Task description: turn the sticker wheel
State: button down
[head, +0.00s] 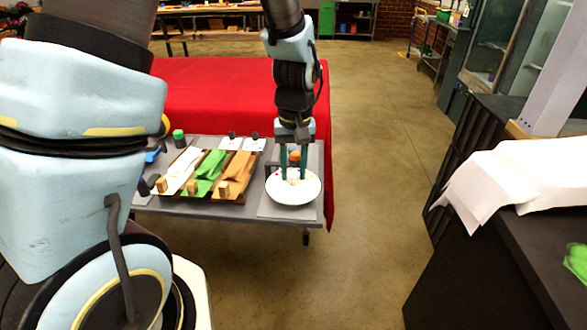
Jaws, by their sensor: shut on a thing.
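The sticker wheel (293,194) seems to be the white round disc at the right end of the grey table, with small coloured dots near its rim. My gripper (293,174) points straight down over it. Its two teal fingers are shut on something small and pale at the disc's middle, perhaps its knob. The fingers partly hide that piece.
The grey table (230,207) also holds a tray with white, green and tan folded pieces (207,164) and a green-capped item (179,138). A red-draped table (215,85) stands behind. A dark counter with white paper (530,180) is at right. Open floor (375,150) lies between.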

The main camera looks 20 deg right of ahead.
aim_at(295, 173)
jog(key=c, duration=0.8)
grip_release()
jog(key=shift+r, duration=0.1)
notch_tip(295, 173, up, 11)
jog(key=shift+d+f+b, duration=0.1)
jog(key=shift+f+b, duration=0.1)
jog(key=shift+b, duration=0.65)
jog(key=a+f, duration=0.1)
jog(key=a, duration=0.7)
jog(key=a+f+n+t, duration=0.1)
jog(key=a+f, duration=0.1)
jog(key=a, duration=0.7)
jog(key=a+f+n, duration=0.1)
jog(key=a+f, duration=0.1)
jog(key=a, duration=0.7)
jog(key=shift+w+t, duration=0.3)
jog(key=shift+w, duration=0.05)
